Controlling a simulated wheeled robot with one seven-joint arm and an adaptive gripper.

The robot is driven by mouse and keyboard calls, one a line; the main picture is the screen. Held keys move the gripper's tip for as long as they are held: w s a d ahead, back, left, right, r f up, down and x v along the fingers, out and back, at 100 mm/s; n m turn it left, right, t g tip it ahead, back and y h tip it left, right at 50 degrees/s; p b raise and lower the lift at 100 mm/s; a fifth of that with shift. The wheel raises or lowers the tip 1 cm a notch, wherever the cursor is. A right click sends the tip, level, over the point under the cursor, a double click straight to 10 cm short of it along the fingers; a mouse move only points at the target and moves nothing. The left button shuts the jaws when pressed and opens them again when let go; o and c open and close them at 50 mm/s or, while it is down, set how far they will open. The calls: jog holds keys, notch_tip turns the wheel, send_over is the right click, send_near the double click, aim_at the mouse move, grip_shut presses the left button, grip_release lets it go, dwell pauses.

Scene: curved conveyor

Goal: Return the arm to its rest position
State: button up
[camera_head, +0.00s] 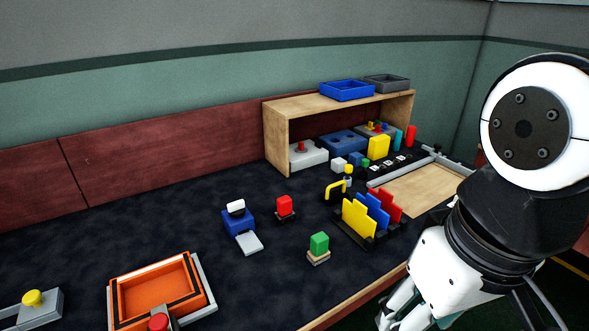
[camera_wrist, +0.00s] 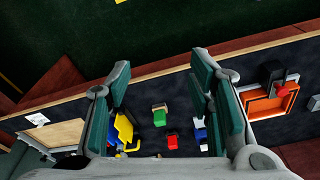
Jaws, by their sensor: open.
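My arm stands at the right of the head view, and my gripper (camera_head: 405,312) is partly cut off at the bottom edge, in front of the table's edge. In the wrist view my gripper (camera_wrist: 162,95) is open, with its two green-padded fingers well apart and nothing between them touching either finger. The table with its objects shows beyond and between the fingers. The gripper appears apart from all objects.
The dark table (camera_head: 150,225) holds a green block (camera_head: 319,243), a red block (camera_head: 284,204), a blue device (camera_head: 239,220), a rack of coloured plates (camera_head: 360,218) and an orange tray (camera_head: 122,303). A wooden shelf (camera_head: 277,142) stands behind. Dark floor (camera_wrist: 200,22) lies clear in front.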

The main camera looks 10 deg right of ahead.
dwell(0.6)
notch_tip(320, 180, up, 14)
jog(key=t+p, duration=0.2)
jog(key=p, duration=1.1)
jog(key=shift+d+r+t, duration=0.15)
jog(key=shift+r+t, duration=0.1)
jog(key=shift+t, duration=0.05)
jog(key=shift+w, duration=0.15)
